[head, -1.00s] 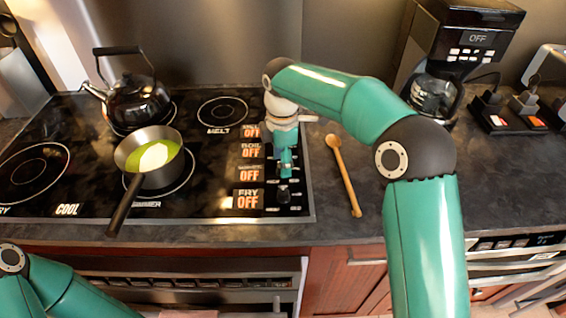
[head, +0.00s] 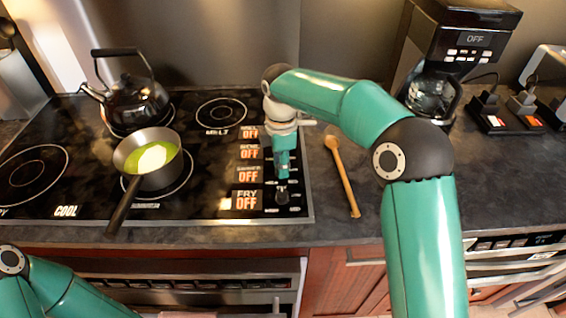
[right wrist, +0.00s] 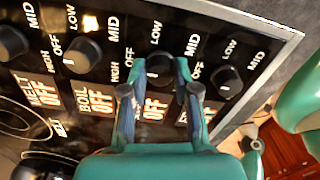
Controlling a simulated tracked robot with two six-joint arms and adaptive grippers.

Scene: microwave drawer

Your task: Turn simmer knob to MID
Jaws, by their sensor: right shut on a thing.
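The simmer knob (right wrist: 160,70) is a round black knob, third in the row in the right wrist view. My right gripper (right wrist: 161,66) is shut on it, one finger at each side. In the head view my right gripper (head: 283,172) points down over the knob row and hides this knob. The simmer display (right wrist: 155,106) reads OFF and is partly covered by a finger. A MID mark (right wrist: 192,44) is printed beside the knob. My left arm shows at the lower left of the head view, but its gripper is out of view.
The fry knob (right wrist: 226,80), boil knob (right wrist: 82,55) and melt knob (right wrist: 12,42) stand close by. A saucepan (head: 147,160) with green contents sits on the simmer burner; a kettle (head: 135,98) stands behind. A wooden spoon (head: 343,175) lies on the counter at right.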

